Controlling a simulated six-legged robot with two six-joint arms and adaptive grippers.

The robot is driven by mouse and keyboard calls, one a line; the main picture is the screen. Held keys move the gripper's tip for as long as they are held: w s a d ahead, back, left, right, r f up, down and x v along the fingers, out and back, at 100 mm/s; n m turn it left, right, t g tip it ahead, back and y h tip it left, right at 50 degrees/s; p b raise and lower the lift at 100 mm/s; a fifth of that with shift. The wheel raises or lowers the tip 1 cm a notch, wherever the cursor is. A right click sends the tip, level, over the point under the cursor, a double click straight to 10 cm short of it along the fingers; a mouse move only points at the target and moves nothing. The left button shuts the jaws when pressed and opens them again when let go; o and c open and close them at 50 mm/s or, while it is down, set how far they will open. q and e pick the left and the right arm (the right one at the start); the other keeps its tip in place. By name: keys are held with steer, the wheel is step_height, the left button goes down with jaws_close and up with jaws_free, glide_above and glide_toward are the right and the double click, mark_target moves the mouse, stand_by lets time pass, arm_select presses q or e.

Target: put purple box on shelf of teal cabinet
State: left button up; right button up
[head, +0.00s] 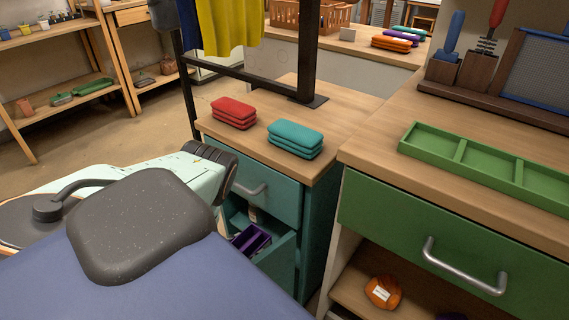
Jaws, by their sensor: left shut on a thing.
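My left arm comes in from the left and covers much of the cabinet's left side. My left gripper (229,185) is at its dark end, near the opening, with its fingertips hidden. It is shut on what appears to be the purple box. My right gripper is not in view.
Red packs (233,113) and teal packs (295,139) lie on the cabinet top by a black post (303,50). A small bottle (252,213) stands inside the opening. A green cabinet (390,215) with a green tray (480,165) borders it right. Floor is clear at left.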

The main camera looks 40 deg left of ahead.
arm_select(q)
steer(key=w+a+b, duration=0.2)
steer(key=w+b, duration=0.3)
steer(key=w, duration=1.3)
steer(key=f+b, duration=0.1)
steer(key=f, duration=0.1)
steer(key=f+b, duration=0.1)
steer(key=f, duration=0.1)
steer(key=s+f+b, duration=0.1)
steer(key=f+b, duration=0.1)
steer(key=f, duration=0.1)
steer(key=shift+d, duration=0.1)
steer(key=shift+w, duration=0.25)
steer(key=o, duration=1.3)
steer(key=shift+f, duration=0.1)
steer(key=shift+c, duration=0.2)
